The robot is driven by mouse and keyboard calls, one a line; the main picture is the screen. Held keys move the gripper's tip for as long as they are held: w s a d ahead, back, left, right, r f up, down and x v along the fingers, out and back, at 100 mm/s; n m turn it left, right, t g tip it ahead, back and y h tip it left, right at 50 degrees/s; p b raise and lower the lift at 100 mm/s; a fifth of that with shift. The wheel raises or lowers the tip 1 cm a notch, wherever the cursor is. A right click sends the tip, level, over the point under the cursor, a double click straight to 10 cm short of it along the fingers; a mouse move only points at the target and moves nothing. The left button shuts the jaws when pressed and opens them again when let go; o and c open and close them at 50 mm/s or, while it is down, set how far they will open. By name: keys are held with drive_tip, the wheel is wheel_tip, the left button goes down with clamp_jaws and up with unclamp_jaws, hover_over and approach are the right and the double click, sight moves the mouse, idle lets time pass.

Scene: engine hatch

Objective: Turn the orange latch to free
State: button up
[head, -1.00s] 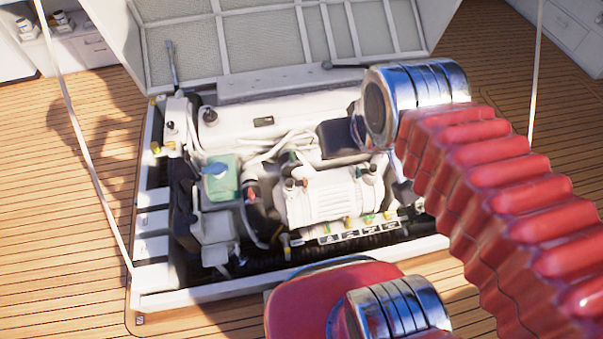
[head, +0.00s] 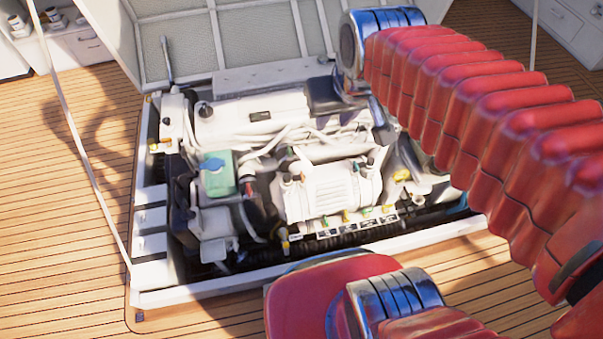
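A small orange-red part (head: 249,185) shows on the engine, just right of the green box; it may be the orange latch, but it is too small to tell how it is turned. The engine (head: 330,190) sits in the open hatch. I cannot make out my gripper in this view. My red ribbed arm crosses the right side, and its chrome joint is above the engine's far right. Nothing is seen touching the orange-red part.
The raised hatch lid (head: 230,40) stands behind the engine. A green box with a blue cap (head: 217,175) is at the engine's left. A white hatch rim (head: 200,290) surrounds the opening. Wooden deck (head: 70,200) lies clear on the left.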

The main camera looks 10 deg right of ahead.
drive_tip(key=w+f+g, duration=0.1)
drive_tip(key=w+f, duration=0.5)
drive_tip(key=w, duration=0.5)
drive_tip(key=g, duration=0.4)
hover_over(302, 175)
wheel_tip(302, 175, down, 37)
drive_tip(key=shift+f, duration=0.5)
drive_tip(key=shift+f, duration=0.1)
drive_tip(key=shift+f, duration=6.8)
drive_tip(key=shift+c, duration=0.4)
